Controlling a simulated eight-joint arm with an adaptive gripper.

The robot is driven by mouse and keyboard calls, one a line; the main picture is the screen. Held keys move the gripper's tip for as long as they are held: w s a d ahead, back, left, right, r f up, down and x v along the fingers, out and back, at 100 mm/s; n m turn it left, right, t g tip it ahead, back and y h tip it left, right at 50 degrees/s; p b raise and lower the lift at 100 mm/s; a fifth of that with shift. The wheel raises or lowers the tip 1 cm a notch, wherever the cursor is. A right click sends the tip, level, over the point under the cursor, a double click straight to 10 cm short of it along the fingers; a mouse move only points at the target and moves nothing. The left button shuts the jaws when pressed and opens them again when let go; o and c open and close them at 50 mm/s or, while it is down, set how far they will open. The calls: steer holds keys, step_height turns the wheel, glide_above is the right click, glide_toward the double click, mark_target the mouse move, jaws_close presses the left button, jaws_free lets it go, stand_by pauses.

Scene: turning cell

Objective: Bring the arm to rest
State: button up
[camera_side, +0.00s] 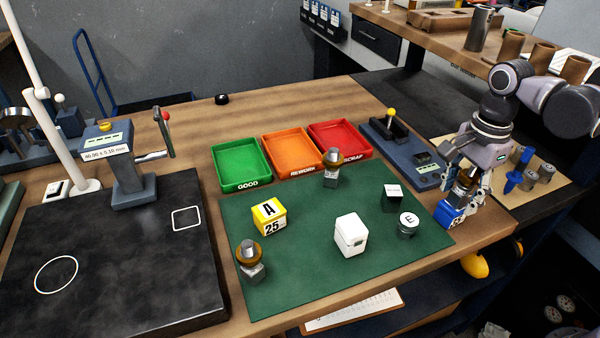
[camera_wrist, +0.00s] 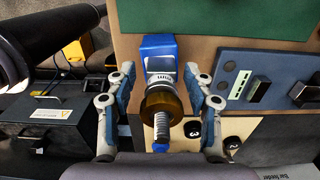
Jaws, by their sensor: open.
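My gripper (camera_side: 465,185) is at the right of the table, just past the green mat's right edge, pointing down. In the wrist view its two fingers (camera_wrist: 159,75) stand apart on either side of a part with a brass-coloured collar and a threaded stud (camera_wrist: 160,103). Gaps show between the fingers and the part. The part is in line with a blue block (camera_wrist: 158,45), which also shows below my gripper in the side view (camera_side: 452,214). Whether the part rests on the block is hard to tell.
The green mat (camera_side: 300,285) holds two similar collared parts (camera_side: 332,168) (camera_side: 251,262), a yellow block (camera_side: 269,216), a white box (camera_side: 350,235) and dark pieces. Green, orange and red trays (camera_side: 240,165) stand behind. A blue-grey fixture (camera_side: 405,150) is close left of my gripper.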

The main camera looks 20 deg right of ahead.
steer(key=r, duration=1)
steer(key=shift+w+r, duration=0.15)
steer(key=shift+w, duration=0.15)
steer(key=w+f, duration=0.5)
steer(key=w, duration=0.9)
steer(key=shift+w+d+f+n, duration=0.15)
steer(key=shift+w+f+n, duration=0.05)
steer(key=shift+w+n, duration=0.1)
